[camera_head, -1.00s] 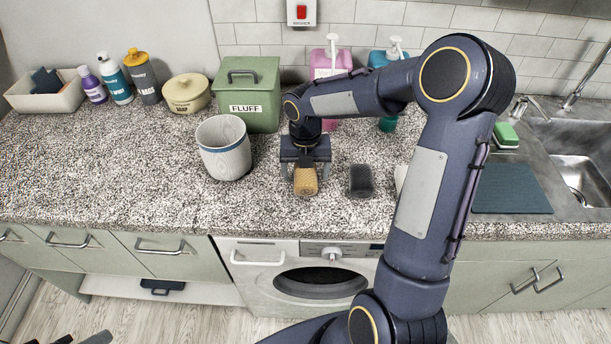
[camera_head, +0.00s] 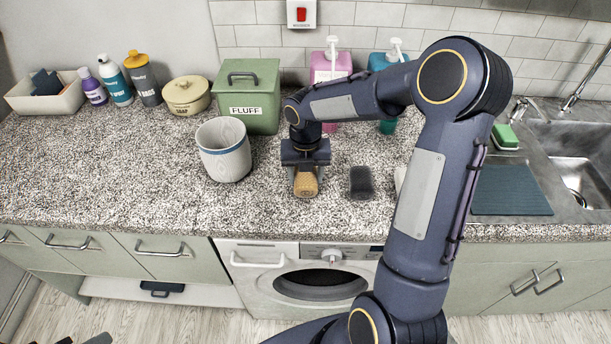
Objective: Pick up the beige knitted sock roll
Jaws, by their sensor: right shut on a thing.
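The beige knitted sock roll (camera_head: 306,184) lies on the speckled worktop (camera_head: 110,170), near its front edge above the washing machine. My right gripper (camera_head: 305,174) is over it from above, shut on it, with its fingers at the roll's sides. The far part of the roll is hidden under the gripper. I cannot tell any gap between the roll and the worktop. My left gripper is not in view.
A dark grey roll (camera_head: 361,182) lies just right of the sock roll. A white pot (camera_head: 223,150) stands to the left, and a green FLUFF box (camera_head: 248,97) behind. Pink (camera_head: 326,68) and teal pump bottles are at the back. The worktop's left front is clear.

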